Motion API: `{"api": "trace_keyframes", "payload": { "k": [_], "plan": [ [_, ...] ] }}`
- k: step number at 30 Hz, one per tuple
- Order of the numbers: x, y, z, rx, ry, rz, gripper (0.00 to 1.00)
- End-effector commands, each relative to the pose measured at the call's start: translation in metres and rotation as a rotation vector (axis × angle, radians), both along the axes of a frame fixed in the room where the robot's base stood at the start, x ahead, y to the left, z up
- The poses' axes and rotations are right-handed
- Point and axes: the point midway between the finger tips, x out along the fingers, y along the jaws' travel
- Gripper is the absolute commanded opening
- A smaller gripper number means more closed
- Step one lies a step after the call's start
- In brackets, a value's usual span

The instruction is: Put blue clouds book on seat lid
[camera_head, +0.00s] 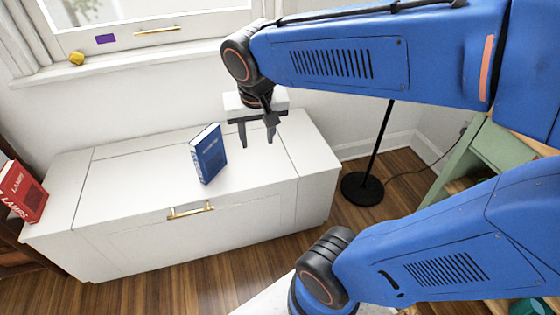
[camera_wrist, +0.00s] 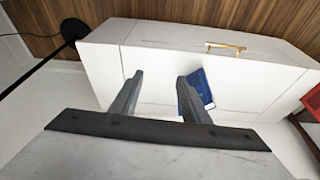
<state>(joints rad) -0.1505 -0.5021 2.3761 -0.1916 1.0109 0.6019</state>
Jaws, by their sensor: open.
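The blue clouds book (camera_head: 208,154) stands upright on the white seat lid (camera_head: 130,185), right of its middle. In the wrist view the book (camera_wrist: 203,88) shows beyond the fingers, partly hidden by the right finger. My gripper (camera_head: 258,142) is open and empty, above the lid and to the right of the book, apart from it. The fingers (camera_wrist: 160,80) also show in the wrist view over the lid (camera_wrist: 150,62). The lid has a gold handle (camera_head: 191,211) below its front edge.
A red book (camera_head: 22,191) stands at the bench's left end. A black lamp base (camera_head: 366,188) with a pole stands on the floor right of the bench. The window sill behind holds a small yellow object (camera_head: 76,58). Much of the lid left of the blue book is clear.

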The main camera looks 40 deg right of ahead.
Motion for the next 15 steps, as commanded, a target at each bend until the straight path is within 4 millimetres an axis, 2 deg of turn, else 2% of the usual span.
{"api": "trace_keyframes", "payload": {
  "k": [1, 6, 10, 15],
  "plan": [
    [-0.014, -0.004, 0.0, 0.005, -0.013, 0.038, 0.42],
    [-0.053, -0.008, -0.007, 0.008, -0.049, 0.192, 0.42],
    [-0.074, -0.007, -0.013, 0.003, -0.078, 0.288, 0.42],
    [-0.088, -0.006, -0.019, -0.006, -0.102, 0.36, 0.42]
  ]
}}
